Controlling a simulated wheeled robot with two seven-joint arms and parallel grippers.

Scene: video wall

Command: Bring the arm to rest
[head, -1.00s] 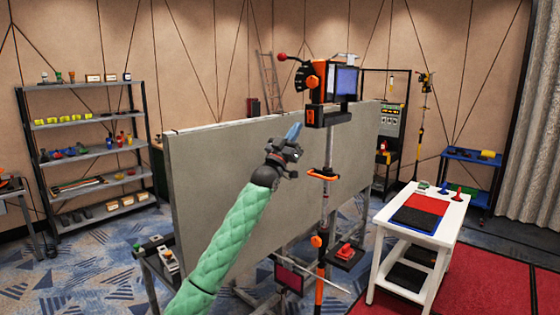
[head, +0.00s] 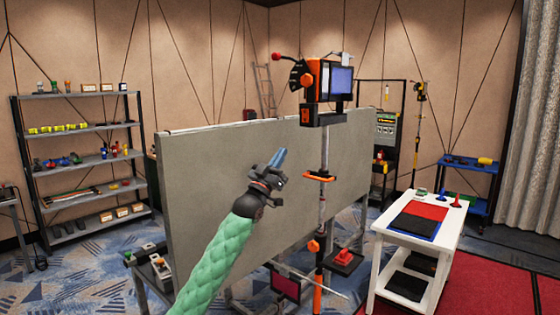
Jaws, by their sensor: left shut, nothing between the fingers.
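My left arm, in a green quilted sleeve, comes up from the bottom of the head view. Its left gripper (head: 277,158) has blue fingertips pointing up, and they are shut with nothing between them. The gripper shows in front of a large grey panel (head: 210,185) and to the left of an orange and black pole (head: 323,190). I see no contact with either. My right gripper is not in view.
The pole carries a boxy device with a screen (head: 341,82). A white table (head: 448,235) with red and black mats stands at right. A grey shelf unit (head: 85,165) stands at left, a blue cart (head: 480,205) at far right. Patterned carpet shows between them.

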